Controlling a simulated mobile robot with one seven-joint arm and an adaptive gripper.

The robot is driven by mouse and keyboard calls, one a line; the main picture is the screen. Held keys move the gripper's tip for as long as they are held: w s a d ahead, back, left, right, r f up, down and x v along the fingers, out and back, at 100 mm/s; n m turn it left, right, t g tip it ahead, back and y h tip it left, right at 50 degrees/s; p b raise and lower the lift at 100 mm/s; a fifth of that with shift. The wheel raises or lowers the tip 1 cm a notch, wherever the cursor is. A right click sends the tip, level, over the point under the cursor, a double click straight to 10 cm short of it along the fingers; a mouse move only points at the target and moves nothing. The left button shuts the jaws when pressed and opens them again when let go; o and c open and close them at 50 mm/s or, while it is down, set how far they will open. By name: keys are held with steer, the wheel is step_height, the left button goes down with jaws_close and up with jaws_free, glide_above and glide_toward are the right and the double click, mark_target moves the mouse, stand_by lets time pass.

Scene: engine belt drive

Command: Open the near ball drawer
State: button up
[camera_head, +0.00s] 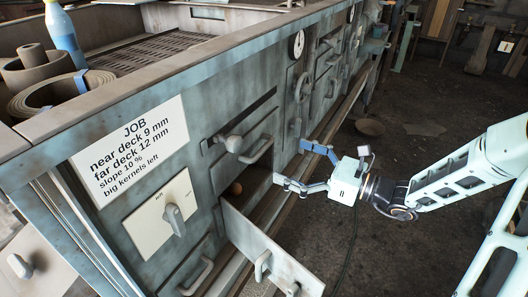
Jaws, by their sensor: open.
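My gripper (290,163) is open and empty, its two fingers spread apart in front of the machine's grey-green front, just right of an opening. A small orange-brown ball (236,188) lies inside this opening. A light panel (265,246) with a pale grip (262,266) stands out from the front below it, toward the lower right; I cannot tell whether it is a drawer side or a hinged door. A bar handle (258,151) sits just above the opening, left of the gripper and apart from it. No label marks which part is the near ball drawer.
A job sign (130,150) and a switch plate (166,215) are on the front at left. Another bar handle (197,277) sits lower down. The dark floor at right is mostly clear.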

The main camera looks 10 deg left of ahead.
steer(key=b+x, duration=0.1)
steer(key=x, duration=0.7)
steer(key=shift+f+b, duration=0.1)
steer(key=shift+b, duration=0.25)
steer(key=c, duration=1.5)
steer(key=shift+s+d+p, duration=0.1)
steer(key=shift+d+p, duration=0.25)
steer(key=shift+d, duration=0.15)
steer(key=p, duration=0.6)
glide_toward(265, 150)
steer(key=v, duration=0.5)
steer(key=shift+s+d+f, duration=0.1)
steer(key=shift+s+d, duration=0.05)
steer(key=shift+d, duration=0.1)
steer(key=o, duration=1.5)
